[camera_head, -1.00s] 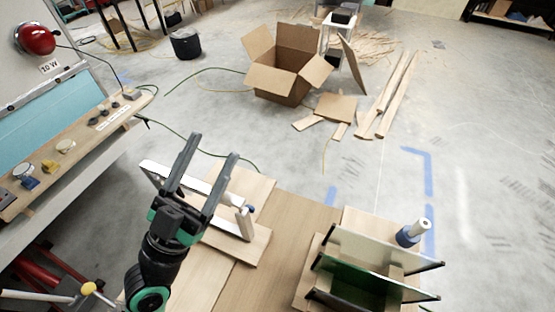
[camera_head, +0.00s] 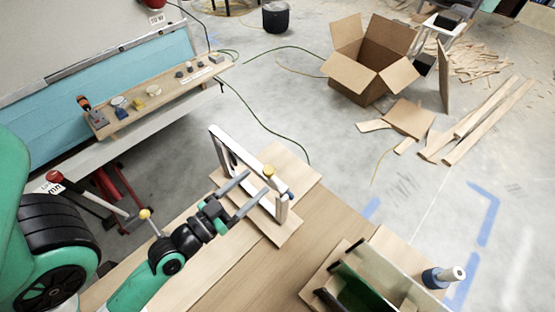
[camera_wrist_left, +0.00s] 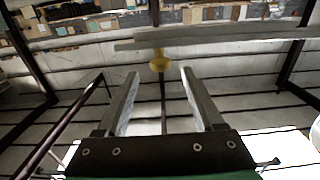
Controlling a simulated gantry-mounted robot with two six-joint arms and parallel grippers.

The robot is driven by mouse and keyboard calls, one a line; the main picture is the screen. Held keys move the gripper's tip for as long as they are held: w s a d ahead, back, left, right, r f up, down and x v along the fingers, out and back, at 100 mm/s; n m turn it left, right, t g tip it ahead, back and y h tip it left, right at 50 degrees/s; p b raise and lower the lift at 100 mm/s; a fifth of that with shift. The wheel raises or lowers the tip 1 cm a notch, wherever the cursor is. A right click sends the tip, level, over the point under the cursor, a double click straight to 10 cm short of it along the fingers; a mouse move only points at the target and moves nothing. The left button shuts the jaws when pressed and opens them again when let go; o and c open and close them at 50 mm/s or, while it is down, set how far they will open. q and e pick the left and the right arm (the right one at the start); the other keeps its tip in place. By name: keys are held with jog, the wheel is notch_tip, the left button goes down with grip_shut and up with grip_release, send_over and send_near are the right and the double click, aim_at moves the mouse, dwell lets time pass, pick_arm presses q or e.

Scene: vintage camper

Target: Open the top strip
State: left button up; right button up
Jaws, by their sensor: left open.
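A white upright frame (camera_head: 217,152) stands on a wooden board at the middle of the head view. Its top strip (camera_head: 243,152) runs along the upper edge, and a yellow knob (camera_head: 268,171) shows close to the strip. In the left wrist view, a grey bar (camera_wrist_left: 220,36) crosses the upper part with the yellow knob (camera_wrist_left: 160,60) below it. My left gripper (camera_head: 256,182) is open and empty, its fingertips close to the frame. In the wrist view the knob appears between and just beyond the fingertips (camera_wrist_left: 160,73). Contact cannot be told. My right gripper is out of view.
A wooden holder with upright green and pale panels (camera_head: 375,268) stands at the front right, with a blue-and-white cylinder (camera_head: 443,277) beside it. A shelf with small parts (camera_head: 165,90) is at the left. An open cardboard box (camera_head: 370,65) sits on the floor behind.

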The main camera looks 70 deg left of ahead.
aim_at(273, 167)
pick_arm(q)
jog(key=p+x, duration=0.2)
jog(key=x, duration=0.7)
jog(key=shift+w, duration=0.2)
grip_shut()
dwell(0.9)
